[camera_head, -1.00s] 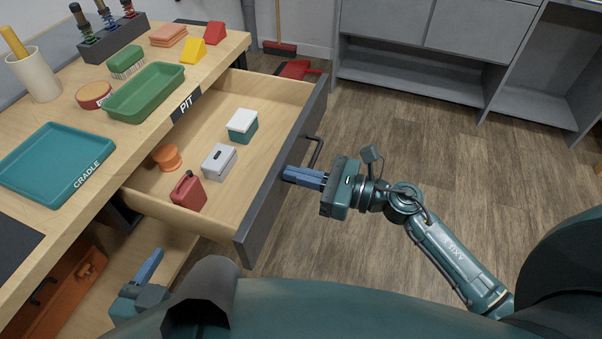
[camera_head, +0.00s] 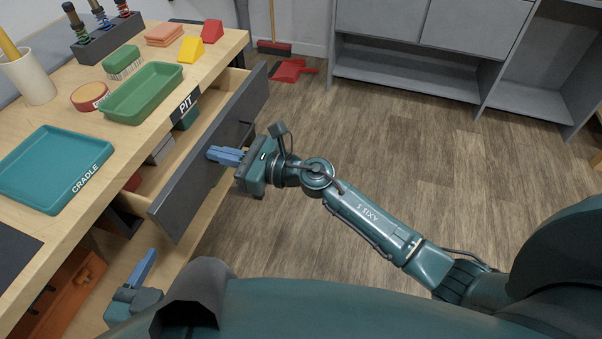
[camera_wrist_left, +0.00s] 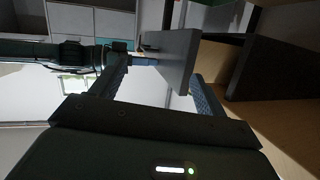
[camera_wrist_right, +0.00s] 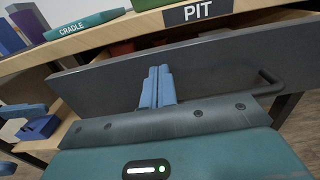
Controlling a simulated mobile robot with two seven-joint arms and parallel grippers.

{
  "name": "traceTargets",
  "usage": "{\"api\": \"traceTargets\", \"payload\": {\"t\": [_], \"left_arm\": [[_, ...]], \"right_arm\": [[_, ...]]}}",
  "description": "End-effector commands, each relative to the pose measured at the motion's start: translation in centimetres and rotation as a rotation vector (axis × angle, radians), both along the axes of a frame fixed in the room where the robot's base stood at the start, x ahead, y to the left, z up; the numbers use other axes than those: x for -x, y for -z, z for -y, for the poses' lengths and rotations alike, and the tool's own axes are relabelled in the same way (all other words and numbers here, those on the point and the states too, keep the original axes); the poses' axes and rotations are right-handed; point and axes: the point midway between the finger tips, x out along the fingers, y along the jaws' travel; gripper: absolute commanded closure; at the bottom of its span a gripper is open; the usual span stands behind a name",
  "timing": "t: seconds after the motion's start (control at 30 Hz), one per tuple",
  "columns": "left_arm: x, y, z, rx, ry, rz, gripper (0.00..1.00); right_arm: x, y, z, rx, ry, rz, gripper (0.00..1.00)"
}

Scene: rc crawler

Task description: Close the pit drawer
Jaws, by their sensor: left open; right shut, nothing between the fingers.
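The pit drawer (camera_head: 212,149) has a dark front panel and is partly open below the table edge marked PIT (camera_head: 186,103). A narrow strip of its inside shows, with parts of a teal box (camera_head: 187,118), a grey box (camera_head: 160,151) and a red item (camera_head: 133,182). My right gripper (camera_head: 212,153) is shut and empty, its blue fingertips at the drawer front's outer face; the right wrist view shows them against the panel (camera_wrist_right: 95,92), left of the bar handle (camera_wrist_right: 270,80). My left gripper (camera_head: 146,268) is open and empty, low at the left near the lower shelf.
The tabletop holds a teal CRADLE tray (camera_head: 14,178), a green tray (camera_head: 112,111), a brush, a round tin and wedges. An orange bin (camera_head: 62,293) is under the table. A red dustpan (camera_head: 292,70) lies on the floor. The floor at the right is clear.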

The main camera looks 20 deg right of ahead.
Motion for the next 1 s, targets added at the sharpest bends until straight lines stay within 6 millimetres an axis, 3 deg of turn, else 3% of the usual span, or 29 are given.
{"api": "traceTargets", "payload": {"t": [0.2, 0.5, 1.0], "left_arm": [[-0.3, 0.4, 0.3, -0.002, 0.011, 0.055, 0.26], [-0.6, -0.1, 0.5, 0.010, 0.016, 0.136, 0.26], [-0.6, -0.3, 0.6, 0.007, 0.026, 0.179, 0.26]], "right_arm": [[-2.2, 0.1, -3.2, 0.000, 0.000, 0.002, 1.00], [-4.3, 0.1, -6.4, 0.000, -0.001, 0.001, 1.00], [-5.2, -0.2, -7.7, -0.003, 0.003, 0.003, 1.00]]}}
